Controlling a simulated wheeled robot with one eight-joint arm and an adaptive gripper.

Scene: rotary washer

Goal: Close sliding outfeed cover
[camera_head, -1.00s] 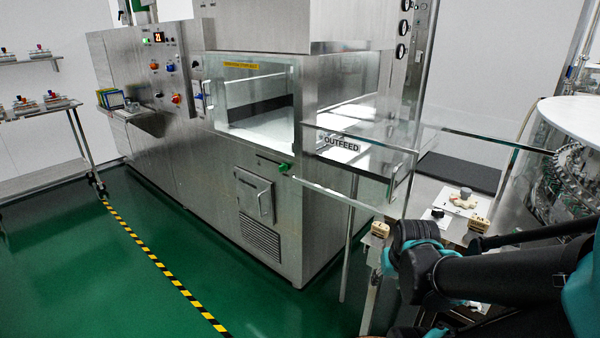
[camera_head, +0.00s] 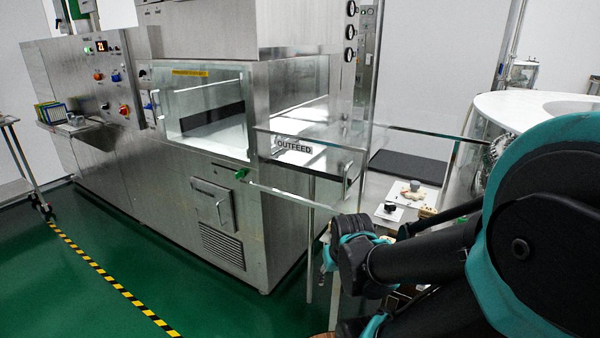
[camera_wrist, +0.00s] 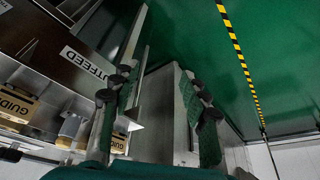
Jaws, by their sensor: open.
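The OUTFEED sign (camera_head: 295,147) marks the machine's outfeed end, where clear panels and metal rails stick out to the right. A clear panel (camera_head: 318,185) hangs below the sign; I cannot tell exactly which panel is the sliding cover. The sign also shows in the wrist view (camera_wrist: 88,64), at upper left. My gripper (camera_wrist: 158,105) is open, its dark fingers apart with nothing visibly held. A metal upright (camera_wrist: 184,115) shows behind the right finger. In the head view my wrist is low, near the outfeed end; the fingertips are unclear there.
The steel washer (camera_head: 160,170) fills the left and middle. A white-topped round machine (camera_head: 545,103) stands at right. Small parts (camera_head: 408,192) lie on a bench beside the outfeed. GUIDE-labelled blocks (camera_wrist: 15,103) show in the wrist view. Green floor (camera_head: 80,270) is clear at front left.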

